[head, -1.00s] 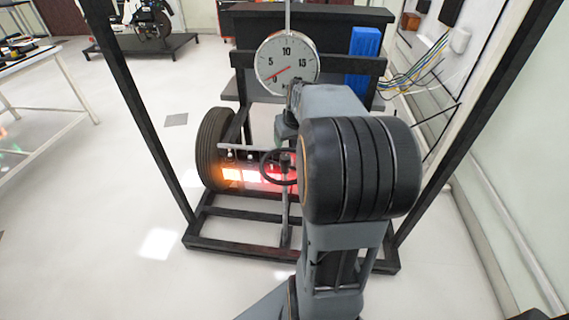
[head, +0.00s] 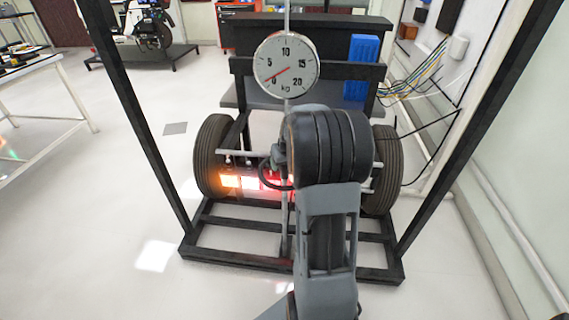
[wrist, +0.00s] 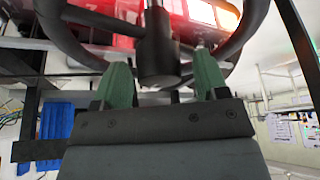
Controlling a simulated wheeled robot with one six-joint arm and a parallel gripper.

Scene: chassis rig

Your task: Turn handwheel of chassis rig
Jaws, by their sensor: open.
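The dark handwheel (head: 265,176) is on the chassis rig, in front of the glowing red and orange lights, and my arm hides its right part. In the wrist view its rim (wrist: 62,36) curves around both sides and its thick hub (wrist: 157,45) is in the middle. My gripper (wrist: 162,70) has two green fingers spread apart, one on each side of the hub. The fingertips are close to the wheel; I cannot tell whether they touch it. In the head view my arm mostly hides the gripper.
A round dial gauge (head: 286,67) stands above the wheel, its needle near zero. Tyres flank the rig, left (head: 212,155) and right (head: 384,170). Black frame posts rise on both sides. A blue box (head: 363,67) is behind. Open floor lies to the left.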

